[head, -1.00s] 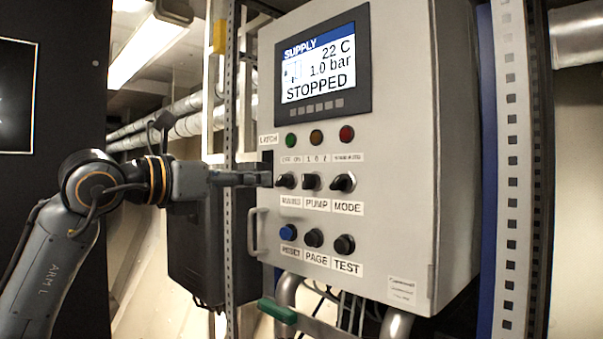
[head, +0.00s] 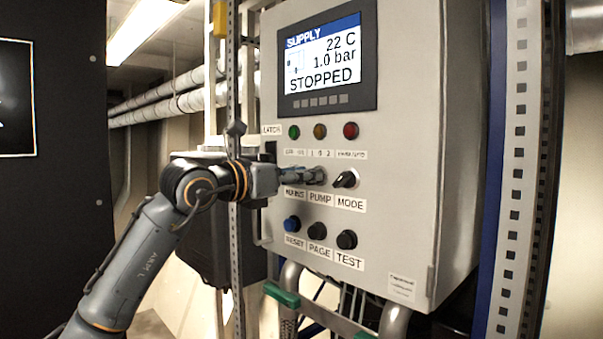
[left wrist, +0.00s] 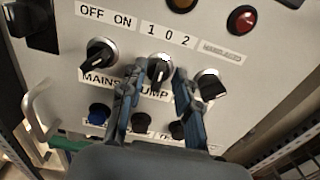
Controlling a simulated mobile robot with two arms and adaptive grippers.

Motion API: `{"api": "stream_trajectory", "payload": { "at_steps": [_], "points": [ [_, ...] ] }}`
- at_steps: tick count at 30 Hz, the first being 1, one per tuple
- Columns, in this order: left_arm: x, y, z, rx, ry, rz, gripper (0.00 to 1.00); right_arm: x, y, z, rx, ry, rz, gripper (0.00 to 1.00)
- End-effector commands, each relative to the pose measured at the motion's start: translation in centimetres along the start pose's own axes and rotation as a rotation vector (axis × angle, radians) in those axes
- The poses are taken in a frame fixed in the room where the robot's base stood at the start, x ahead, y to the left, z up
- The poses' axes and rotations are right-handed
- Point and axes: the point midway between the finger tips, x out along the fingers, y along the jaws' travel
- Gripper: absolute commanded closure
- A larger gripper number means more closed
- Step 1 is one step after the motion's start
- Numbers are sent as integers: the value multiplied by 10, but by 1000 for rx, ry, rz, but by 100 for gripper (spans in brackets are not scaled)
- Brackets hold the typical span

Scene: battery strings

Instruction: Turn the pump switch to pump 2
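The black PUMP switch (left wrist: 159,70) sits under a "1 0 2" label in the left wrist view. Its pointer looks roughly upright, near 0. I cannot tell whether the fingers touch the knob. My right gripper is not in view.
The MAINS switch (left wrist: 101,54) is left of the fingers and the MODE switch (head: 345,180) close to the right. The RESET (head: 292,224), PAGE (head: 317,231) and TEST (head: 347,240) buttons lie below. The display (head: 326,62) reads 22 C, 1.0 bar, STOPPED. A door handle (left wrist: 40,110) is at left.

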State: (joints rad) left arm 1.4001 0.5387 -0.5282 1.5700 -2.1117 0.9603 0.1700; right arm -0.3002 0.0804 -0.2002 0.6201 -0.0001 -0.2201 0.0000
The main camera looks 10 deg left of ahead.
Motion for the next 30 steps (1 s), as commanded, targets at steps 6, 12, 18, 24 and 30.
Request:
{"api": "stream_trajectory", "payload": {
  "at_steps": [6, 12, 18, 24, 30],
  "points": [
    [0, 0, 0, 0, 0, 0, 100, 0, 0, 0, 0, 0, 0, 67],
    [0, 0, 0, 5, 0, 0, 100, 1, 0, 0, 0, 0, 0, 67],
    [-1, 0, 0, 60, -1, 1, 100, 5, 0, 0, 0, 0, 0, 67],
    [-1, -1, -1, 185, -3, 2, 100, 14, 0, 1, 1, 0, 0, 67],
    [-1, -2, -1, 357, -3, 3, 100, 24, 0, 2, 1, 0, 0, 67]
  ]
}}
